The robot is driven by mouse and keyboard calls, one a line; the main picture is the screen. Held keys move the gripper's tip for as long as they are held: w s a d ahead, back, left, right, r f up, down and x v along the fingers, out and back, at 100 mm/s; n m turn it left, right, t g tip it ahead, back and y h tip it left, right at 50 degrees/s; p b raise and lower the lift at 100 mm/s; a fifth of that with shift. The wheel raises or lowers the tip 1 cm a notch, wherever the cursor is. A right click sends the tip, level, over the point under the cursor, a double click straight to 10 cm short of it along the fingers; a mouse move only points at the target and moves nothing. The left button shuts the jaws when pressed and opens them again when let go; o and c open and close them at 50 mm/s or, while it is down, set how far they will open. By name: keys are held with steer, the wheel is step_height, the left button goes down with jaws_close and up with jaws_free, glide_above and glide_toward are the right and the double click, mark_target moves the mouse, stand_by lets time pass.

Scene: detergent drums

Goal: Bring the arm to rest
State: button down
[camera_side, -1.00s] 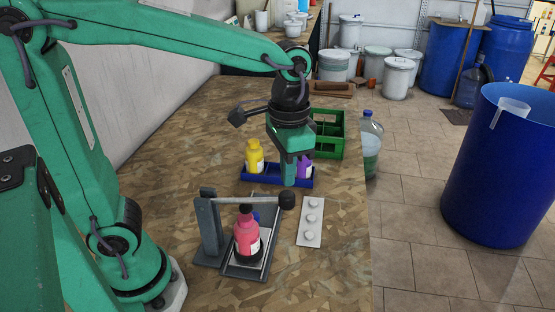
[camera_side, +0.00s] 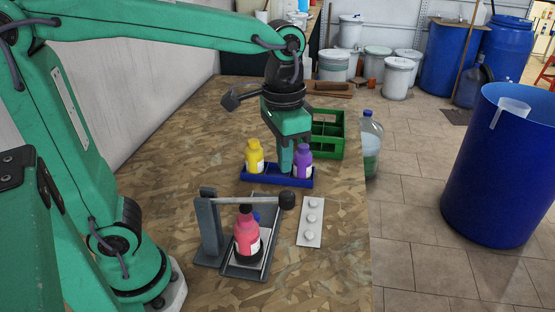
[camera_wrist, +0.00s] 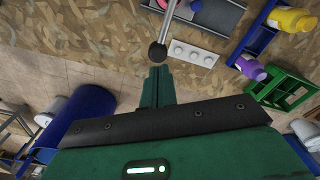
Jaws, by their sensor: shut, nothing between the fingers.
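My gripper (camera_side: 286,170) is shut and empty. In the side view it points down over the blue tray (camera_side: 262,178), between a yellow bottle (camera_side: 254,157) on its left and a purple bottle (camera_side: 303,165) on its right. I cannot tell how high the fingertips are above the tray.
A pink bottle (camera_side: 246,238) stands on a grey stand with a horizontal bar (camera_side: 250,201) ending in a black knob. A white plate with round knobs (camera_side: 311,221) lies beside it. A green crate (camera_side: 328,134) stands behind the tray. The board's left part is clear.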

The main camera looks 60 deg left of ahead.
steer(key=s+a+f+n+t, duration=0.2)
steer(key=s+a+t, duration=0.3)
steer(key=s+a, duration=0.2)
steer(key=shift+s+a+n, duration=0.25)
steer(key=shift+a+n, duration=0.15)
steer(key=shift+a, duration=0.35)
